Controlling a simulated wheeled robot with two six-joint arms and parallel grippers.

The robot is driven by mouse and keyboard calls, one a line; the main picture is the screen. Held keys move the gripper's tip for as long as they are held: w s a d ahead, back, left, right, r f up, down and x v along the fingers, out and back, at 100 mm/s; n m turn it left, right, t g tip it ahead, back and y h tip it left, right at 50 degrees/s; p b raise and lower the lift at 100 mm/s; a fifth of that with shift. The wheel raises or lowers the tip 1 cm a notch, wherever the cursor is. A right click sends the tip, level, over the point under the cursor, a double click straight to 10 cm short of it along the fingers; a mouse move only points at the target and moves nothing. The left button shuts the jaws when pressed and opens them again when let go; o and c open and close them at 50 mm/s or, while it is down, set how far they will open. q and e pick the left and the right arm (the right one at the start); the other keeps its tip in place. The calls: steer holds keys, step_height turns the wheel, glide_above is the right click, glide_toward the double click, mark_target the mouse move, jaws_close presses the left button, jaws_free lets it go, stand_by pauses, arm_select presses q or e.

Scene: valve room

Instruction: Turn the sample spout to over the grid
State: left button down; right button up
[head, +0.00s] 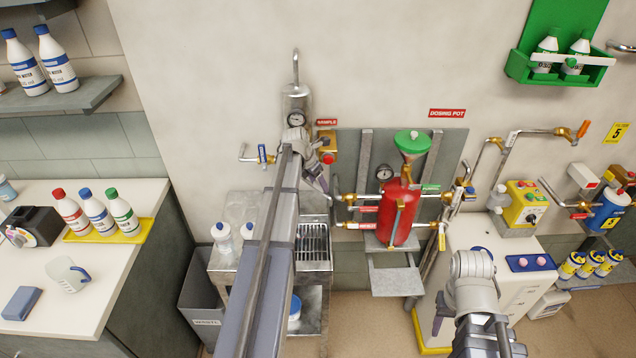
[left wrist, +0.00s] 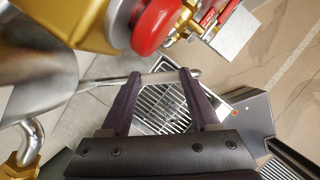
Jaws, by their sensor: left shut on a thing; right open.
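The sample spout (left wrist: 158,78) is a thin silver tube in the left wrist view. It comes in from the left and crosses between the fingers of my left gripper (left wrist: 160,74), which is shut on it. Its rounded end shows just past the right finger. The slotted metal grid (left wrist: 152,110) lies lower down, behind the fingers in this view. In the head view the grid (head: 313,240) is below my left gripper (head: 322,187), and my forearm and wrist hide most of the spout.
The silver sample cylinder (head: 297,104) and a brass valve with a red button (head: 328,158) are close to my left wrist. The red dosing pot (head: 396,213) stands to the right. White bottles (head: 222,236) stand left of the grid, and a grey bin (head: 203,299) is lower left.

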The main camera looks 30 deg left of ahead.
arm_select(q)
steer(key=shift+s, duration=0.1)
steer(key=s+a+m+g+h, duration=0.1)
steer(key=s+a+m, duration=0.3)
steer(key=m, duration=0.4)
steer(key=shift+s+a+m+g+h, duration=0.35)
steer(key=shift+s+h, duration=0.25)
steer(key=shift+h, duration=0.3)
steer(key=shift+c, duration=0.6)
jaws_free()
steer(key=shift+a, duration=0.1)
steer(key=shift+r, duration=0.1)
steer(key=p+v, duration=0.7)
steer(key=shift+r, duration=0.3)
